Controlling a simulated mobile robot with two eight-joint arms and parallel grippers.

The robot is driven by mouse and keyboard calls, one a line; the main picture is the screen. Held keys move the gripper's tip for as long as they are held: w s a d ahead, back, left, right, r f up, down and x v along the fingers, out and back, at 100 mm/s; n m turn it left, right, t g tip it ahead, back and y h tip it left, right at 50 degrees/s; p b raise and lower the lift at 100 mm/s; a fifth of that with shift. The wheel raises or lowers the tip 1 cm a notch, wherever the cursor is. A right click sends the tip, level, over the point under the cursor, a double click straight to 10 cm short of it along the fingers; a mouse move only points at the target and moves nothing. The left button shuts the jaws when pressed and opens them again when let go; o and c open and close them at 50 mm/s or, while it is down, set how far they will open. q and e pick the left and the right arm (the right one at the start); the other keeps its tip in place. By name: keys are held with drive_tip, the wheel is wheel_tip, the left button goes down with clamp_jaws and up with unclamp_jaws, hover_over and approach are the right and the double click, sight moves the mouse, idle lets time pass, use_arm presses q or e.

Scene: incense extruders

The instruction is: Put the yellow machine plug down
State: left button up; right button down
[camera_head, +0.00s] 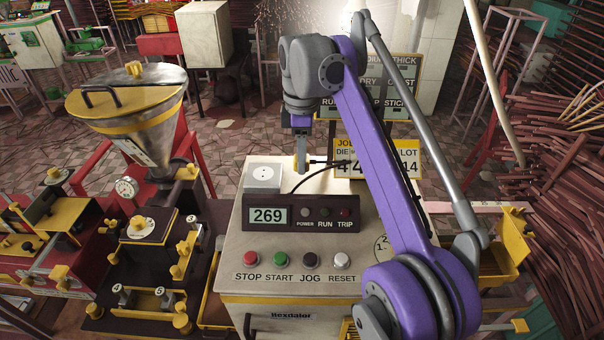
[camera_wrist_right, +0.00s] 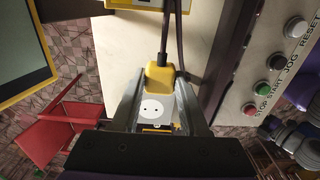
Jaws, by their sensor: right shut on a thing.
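My right gripper (camera_head: 301,158) points down above the rear of the cream control box (camera_head: 232,272). It is shut on the yellow machine plug (camera_wrist_right: 160,76), which sits between its two fingers in the right wrist view. A dark cable runs from the plug; in the head view it trails right, behind my purple arm. The white socket (camera_head: 264,175) with two holes stands on the box, left of the gripper. It also shows beyond the fingers in the wrist view (camera_wrist_right: 152,108). The plug is apart from the socket. Whether it touches the box top cannot be told. My left gripper is out of view.
A display panel reading 269 (camera_head: 268,216) and a row of buttons (camera_head: 292,259) lie in front of the socket. A yellow-edged sign (camera_head: 346,146) stands behind right. A metal hopper machine (camera_head: 140,125) stands left. Bundled sticks (camera_head: 565,150) fill the right.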

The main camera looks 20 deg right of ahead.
sight(302, 183)
drive_tip(key=f, duration=0.2)
drive_tip(key=f+b, duration=0.1)
drive_tip(key=shift+w+f, duration=0.25)
drive_tip(key=shift+f, duration=0.05)
drive_tip(key=shift+s+f, duration=0.1)
drive_tip(key=shift+f, duration=0.55)
drive_tip(key=shift+c, duration=2.1)
unclamp_jaws()
